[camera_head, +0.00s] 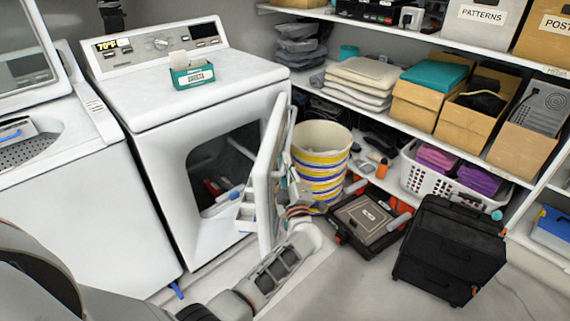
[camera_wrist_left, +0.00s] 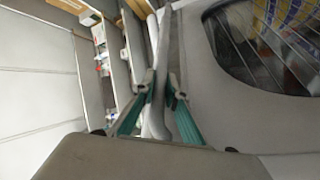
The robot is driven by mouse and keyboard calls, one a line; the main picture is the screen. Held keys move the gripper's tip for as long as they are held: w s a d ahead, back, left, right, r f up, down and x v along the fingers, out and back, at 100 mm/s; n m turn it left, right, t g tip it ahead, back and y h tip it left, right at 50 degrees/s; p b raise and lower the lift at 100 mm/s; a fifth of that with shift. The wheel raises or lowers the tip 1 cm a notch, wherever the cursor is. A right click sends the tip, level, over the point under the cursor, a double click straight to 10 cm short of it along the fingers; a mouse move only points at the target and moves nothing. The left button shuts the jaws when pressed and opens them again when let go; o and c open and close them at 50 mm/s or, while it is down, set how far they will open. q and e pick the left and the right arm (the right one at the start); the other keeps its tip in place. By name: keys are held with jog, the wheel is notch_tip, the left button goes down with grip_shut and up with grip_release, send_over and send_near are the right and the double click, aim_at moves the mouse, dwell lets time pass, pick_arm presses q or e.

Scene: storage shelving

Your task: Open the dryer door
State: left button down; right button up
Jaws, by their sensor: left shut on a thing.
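The white dryer (camera_head: 170,160) stands left of centre in the head view. Its dryer door (camera_head: 268,175) is swung well open, standing out from the front, and the dark drum opening (camera_head: 222,170) shows. My left gripper (camera_head: 292,192) is at the outer side of the door, partly hidden behind its edge. In the left wrist view my left gripper (camera_wrist_left: 163,88) has its green-padded fingers on either side of the door's edge (camera_wrist_left: 157,110), shut on it. The door's window shows at the right of that view. My right gripper is not in view.
A striped basket (camera_head: 322,160) stands close behind the door. A black toolbox (camera_head: 366,218) and a black case (camera_head: 450,250) lie on the floor to the right. A washer (camera_head: 65,185) stands left of the dryer. Shelves (camera_head: 400,125) line the right wall.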

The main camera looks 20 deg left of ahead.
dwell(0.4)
pick_arm(q)
jog(key=c, duration=2.3)
grip_release()
jog(key=v, duration=0.7)
jog(key=shift+s, duration=0.2)
jog(key=shift+d, duration=0.15)
